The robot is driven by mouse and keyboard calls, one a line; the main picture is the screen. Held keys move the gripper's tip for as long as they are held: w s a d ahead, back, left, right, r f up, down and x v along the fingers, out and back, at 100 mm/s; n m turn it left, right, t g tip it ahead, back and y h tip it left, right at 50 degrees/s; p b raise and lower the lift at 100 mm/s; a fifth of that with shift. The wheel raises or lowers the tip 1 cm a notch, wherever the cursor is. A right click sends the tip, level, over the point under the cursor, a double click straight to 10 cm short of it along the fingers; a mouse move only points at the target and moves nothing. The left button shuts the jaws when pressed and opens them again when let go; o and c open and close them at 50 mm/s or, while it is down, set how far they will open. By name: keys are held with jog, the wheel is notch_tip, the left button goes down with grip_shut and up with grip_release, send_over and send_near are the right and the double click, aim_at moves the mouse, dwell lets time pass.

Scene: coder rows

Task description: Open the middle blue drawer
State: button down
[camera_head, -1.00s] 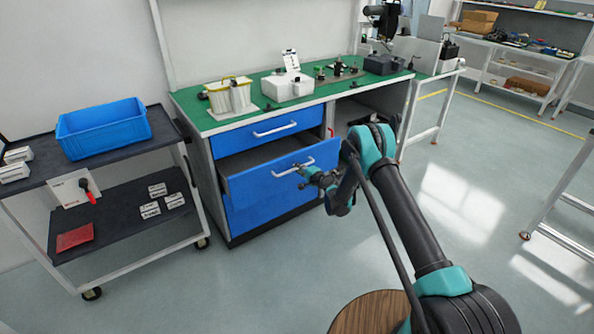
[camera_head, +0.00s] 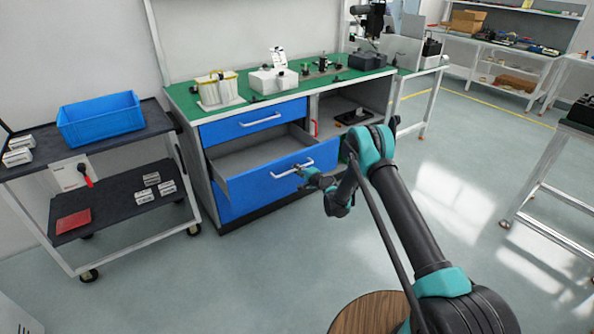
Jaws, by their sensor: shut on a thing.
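The middle blue drawer (camera_head: 258,191) is pulled out from the workbench cabinet, and its grey inside shows. Its white bar handle (camera_head: 290,170) is on the front face. My gripper (camera_head: 303,171) is at the right end of this handle and shut on it, though the fingertips are small in the view. The blue drawer above (camera_head: 232,127) is shut. The lowest drawer is mostly hidden behind the open one.
The green workbench top (camera_head: 245,106) holds white boxes and small parts. A grey cart (camera_head: 145,192) with a blue bin (camera_head: 100,121) stands at the left. Grey floor (camera_head: 260,280) in front of the cabinet is clear.

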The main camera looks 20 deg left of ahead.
jog(key=c, duration=1.6)
grip_release()
jog(key=shift+v, duration=3.8)
